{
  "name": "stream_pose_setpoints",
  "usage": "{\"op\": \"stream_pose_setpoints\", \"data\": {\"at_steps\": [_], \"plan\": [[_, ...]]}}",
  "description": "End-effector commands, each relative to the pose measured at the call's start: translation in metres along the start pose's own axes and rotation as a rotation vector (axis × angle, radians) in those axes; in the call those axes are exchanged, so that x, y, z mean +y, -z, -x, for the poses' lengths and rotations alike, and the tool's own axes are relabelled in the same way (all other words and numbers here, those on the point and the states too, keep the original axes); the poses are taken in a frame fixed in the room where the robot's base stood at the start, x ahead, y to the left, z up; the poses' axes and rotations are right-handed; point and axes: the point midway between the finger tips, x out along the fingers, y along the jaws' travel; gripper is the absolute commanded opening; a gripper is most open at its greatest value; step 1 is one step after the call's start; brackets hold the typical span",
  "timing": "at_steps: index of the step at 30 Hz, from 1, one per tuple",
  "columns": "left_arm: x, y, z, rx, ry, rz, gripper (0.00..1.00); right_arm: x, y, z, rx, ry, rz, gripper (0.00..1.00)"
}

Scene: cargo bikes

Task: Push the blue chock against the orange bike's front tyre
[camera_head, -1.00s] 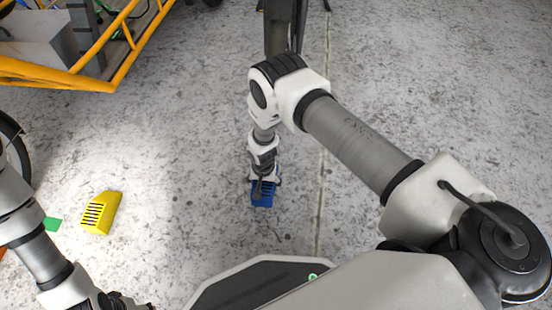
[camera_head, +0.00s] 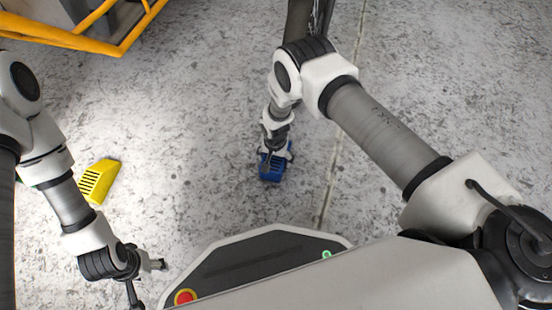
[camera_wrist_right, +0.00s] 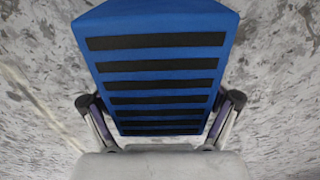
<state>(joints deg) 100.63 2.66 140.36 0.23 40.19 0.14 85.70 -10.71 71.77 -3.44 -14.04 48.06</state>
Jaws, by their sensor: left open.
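The blue chock (camera_head: 271,172) lies on the floor just in front of my base in the head view. It fills the upper middle of the right wrist view (camera_wrist_right: 155,55), its dark-ribbed face towards the camera. My right gripper (camera_head: 275,150) reaches down to it, with a finger against each side of the chock. My left gripper (camera_head: 148,282) is open and empty at lower left, away from the chock. A dark tyre (camera_head: 299,22) shows at the top centre, beyond the chock and partly hidden by my right arm. I cannot tell which bike it belongs to.
A yellow chock (camera_head: 99,181) lies on the floor at left, partly behind my left arm. An orange-yellow bike frame (camera_head: 75,42) stands at the top left. The speckled floor between the chock and the tyre looks clear where visible.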

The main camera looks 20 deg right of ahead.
Motion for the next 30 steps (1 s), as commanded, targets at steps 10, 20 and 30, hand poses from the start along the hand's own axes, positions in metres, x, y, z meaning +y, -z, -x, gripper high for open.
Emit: {"op": "stream_pose_setpoints", "data": {"at_steps": [10,20,30], "plan": [[0.0,0.0,0.002,0.0,0.0,0.0,0.64,0.0,0.0,0.002,0.0,0.0,0.0,1.0],[0.001,-0.001,0.042,-0.004,-0.001,-0.007,0.64,-0.001,0.001,0.068,0.001,0.0,0.0,1.0],[0.002,-0.003,0.068,-0.008,-0.001,-0.012,0.64,0.0,0.0,0.123,0.0,0.0,0.001,1.0]]}}
